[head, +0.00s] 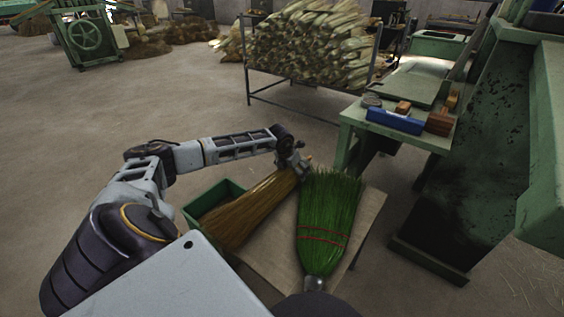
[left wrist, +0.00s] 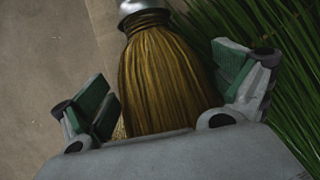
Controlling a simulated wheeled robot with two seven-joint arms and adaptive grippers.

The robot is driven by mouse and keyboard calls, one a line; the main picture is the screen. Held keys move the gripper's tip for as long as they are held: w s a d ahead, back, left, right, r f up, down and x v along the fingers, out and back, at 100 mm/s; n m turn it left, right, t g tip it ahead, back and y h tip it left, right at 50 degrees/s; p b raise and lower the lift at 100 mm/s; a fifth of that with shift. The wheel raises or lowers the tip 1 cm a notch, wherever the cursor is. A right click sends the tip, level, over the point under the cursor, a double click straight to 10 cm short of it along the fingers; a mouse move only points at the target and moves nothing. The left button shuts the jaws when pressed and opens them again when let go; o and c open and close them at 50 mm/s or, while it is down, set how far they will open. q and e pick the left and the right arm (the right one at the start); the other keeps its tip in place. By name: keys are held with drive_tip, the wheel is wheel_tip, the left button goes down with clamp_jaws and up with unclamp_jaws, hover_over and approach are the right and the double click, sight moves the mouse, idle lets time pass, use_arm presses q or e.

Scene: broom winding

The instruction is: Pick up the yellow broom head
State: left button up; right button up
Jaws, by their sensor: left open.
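The yellow broom head (head: 245,210), a brownish-yellow bundle of bristles, lies slanted on a low table (head: 368,215), partly over a green bin. In the left wrist view the bundle (left wrist: 165,80) narrows to a silver metal cap (left wrist: 137,8) at the top. My left gripper (head: 297,165) is over the broom head's far, narrow end. Its two green-padded fingers are spread, one on each side of the bundle in the wrist view, with no clear grip on it. My right gripper does not show.
A green broom head (head: 328,210) with red stitching lies close to the right of the yellow one. A green bin (head: 212,194) is at the left. A green workbench (head: 349,117) with a blue tool (head: 395,121) stands behind. Open floor lies to the left.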

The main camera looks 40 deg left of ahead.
use_arm(q)
drive_tip(key=c, duration=1.3)
drive_tip(key=shift+r, duration=0.2)
drive_tip(key=shift+r, duration=0.25)
wheel_tip(320, 180, up, 8)
drive_tip(key=shift+f+p, duration=0.15)
drive_tip(key=shift+p, duration=0.7)
drive_tip(key=shift+r, duration=0.75)
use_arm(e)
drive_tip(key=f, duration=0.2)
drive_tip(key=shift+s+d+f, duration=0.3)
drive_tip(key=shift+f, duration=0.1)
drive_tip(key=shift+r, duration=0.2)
